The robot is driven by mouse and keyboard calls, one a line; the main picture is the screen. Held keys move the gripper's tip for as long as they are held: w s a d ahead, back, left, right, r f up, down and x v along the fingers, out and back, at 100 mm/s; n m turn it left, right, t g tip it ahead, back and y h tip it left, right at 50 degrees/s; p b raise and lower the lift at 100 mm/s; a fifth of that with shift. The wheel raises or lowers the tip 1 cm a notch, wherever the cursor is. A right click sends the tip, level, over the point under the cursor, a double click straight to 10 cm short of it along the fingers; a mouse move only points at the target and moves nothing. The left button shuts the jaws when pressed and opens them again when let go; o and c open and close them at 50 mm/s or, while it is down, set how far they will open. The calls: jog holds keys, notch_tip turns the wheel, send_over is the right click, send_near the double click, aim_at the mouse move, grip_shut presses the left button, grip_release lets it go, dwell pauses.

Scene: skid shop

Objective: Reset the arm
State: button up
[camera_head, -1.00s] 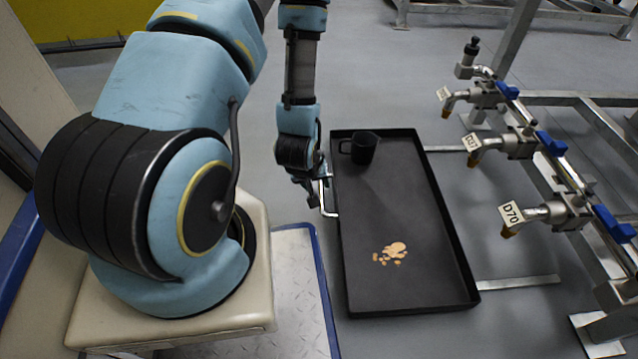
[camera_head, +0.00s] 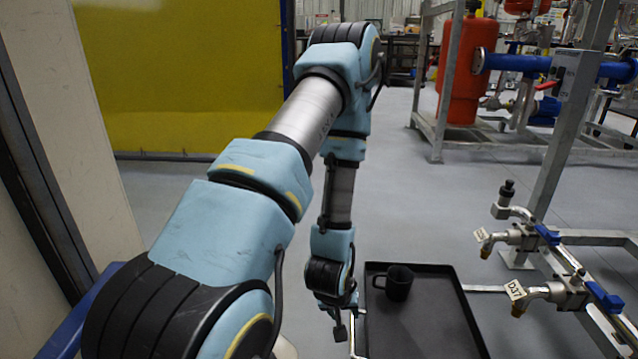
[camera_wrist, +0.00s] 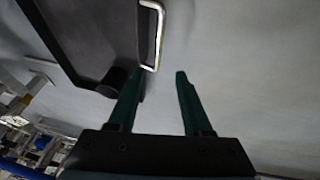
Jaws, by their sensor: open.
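My gripper (camera_head: 347,328) hangs at the left edge of the black tray in the head view, pointing down. In the wrist view its two green fingers (camera_wrist: 160,88) are apart with nothing between them. The tray's metal handle (camera_wrist: 158,30) lies just beyond the left finger, and I cannot tell whether they touch. My arm reaches forward and then bends down to the gripper.
The black tray (camera_head: 440,325) holds a black mug (camera_head: 396,283); its near end is cut off. Pipes with tagged valves (camera_head: 545,292) stand to the right. A red tank (camera_head: 463,70) on a frame and a yellow panel (camera_head: 180,70) stand behind. Grey floor lies open beyond the tray.

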jog(key=w+a+r+p, duration=0.2)
jog(key=w+a+r, duration=0.15)
jog(key=r, duration=0.65)
jog(key=s+a+r+g+y+p, duration=0.15)
jog(key=a+r, duration=0.35)
jog(key=r, duration=0.7)
jog(key=s+a+r+g+y+p, duration=0.1)
jog(key=s+a+r+p, duration=0.15)
jog(key=a+r, duration=0.6)
notch_tip(320, 180, up, 40)
jog(key=d+p, duration=0.3)
jog(key=p, duration=3.4)
jog(key=shift+s+f, duration=0.15)
jog(key=shift+s, duration=0.2)
jog(key=shift+a, duration=0.15)
